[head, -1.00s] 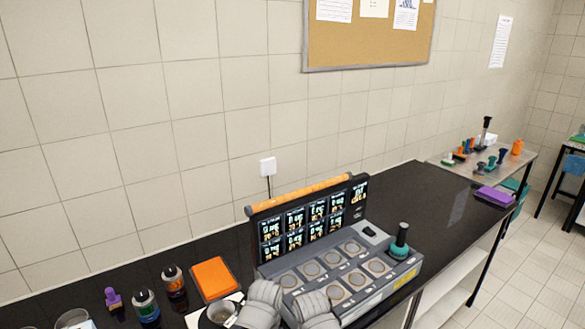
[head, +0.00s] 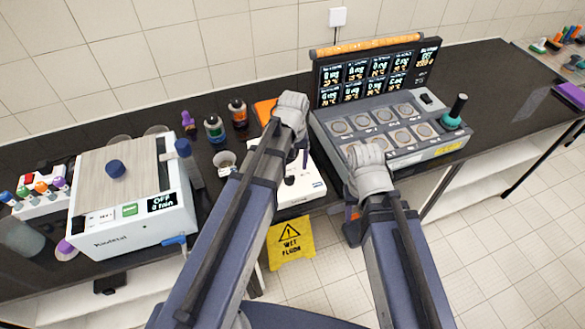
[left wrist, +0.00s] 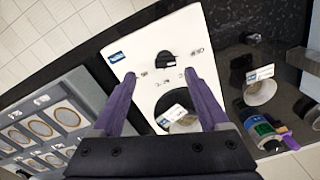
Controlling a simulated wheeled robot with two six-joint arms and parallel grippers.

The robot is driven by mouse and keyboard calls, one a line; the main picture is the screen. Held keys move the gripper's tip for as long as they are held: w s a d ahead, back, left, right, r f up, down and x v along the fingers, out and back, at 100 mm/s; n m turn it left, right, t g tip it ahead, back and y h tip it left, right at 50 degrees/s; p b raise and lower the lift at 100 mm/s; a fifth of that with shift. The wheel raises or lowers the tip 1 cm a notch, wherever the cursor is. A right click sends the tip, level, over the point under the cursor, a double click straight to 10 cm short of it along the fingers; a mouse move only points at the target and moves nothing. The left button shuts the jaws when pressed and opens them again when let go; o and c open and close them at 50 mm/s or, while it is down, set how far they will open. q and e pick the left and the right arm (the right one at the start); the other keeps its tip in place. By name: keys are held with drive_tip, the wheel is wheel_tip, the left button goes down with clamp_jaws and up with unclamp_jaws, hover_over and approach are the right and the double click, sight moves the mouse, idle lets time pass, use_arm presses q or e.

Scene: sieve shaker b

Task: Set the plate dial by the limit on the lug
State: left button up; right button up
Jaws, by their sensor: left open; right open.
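A white unit (head: 303,187) stands at the bench front, partly hidden by my left arm. In the left wrist view this white unit (left wrist: 122,54) shows a small black dial (left wrist: 167,60) with tiny marks around it, too small to read. Beside the dial is a round dark opening or cup (left wrist: 181,124) with a white label, unreadable. My left gripper (head: 298,158) is over the unit; its purple fingers (left wrist: 160,82) are open, apart from the dial, with nothing between them. My right gripper (head: 351,222) is empty and open near the bench front. I cannot make out a lug.
A shaker (head: 130,200) reading OFF stands left. A grey cup (head: 225,160), bottles (head: 238,114) and an orange pad (head: 264,110) are behind my left arm. A multi-position block (head: 388,130) with lit displays (head: 368,75) and a green-based tool (head: 455,112) is right.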

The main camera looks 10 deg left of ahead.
sight(289, 176)
use_arm(q)
drive_tip(key=shift+w+a+r+n, duration=0.35)
drive_tip(key=shift+a+n, duration=0.05)
drive_tip(key=shift+a, duration=0.25)
drive_tip(key=shift+f, duration=0.25)
drive_tip(key=shift+f+b, duration=0.85)
drive_tip(key=shift+b, duration=0.2)
wheel_tip(289, 176, down, 6)
drive_tip(key=b, duration=0.5)
drive_tip(key=shift+b, duration=0.4)
use_arm(e)
wheel_tip(289, 176, down, 7)
drive_tip(key=shift+s+f, duration=0.2)
drive_tip(key=shift+s, duration=0.05)
use_arm(q)
drive_tip(key=shift+r, duration=0.1)
use_arm(e)
drive_tip(key=shift+d, duration=0.1)
use_arm(q)
clamp_jaws()
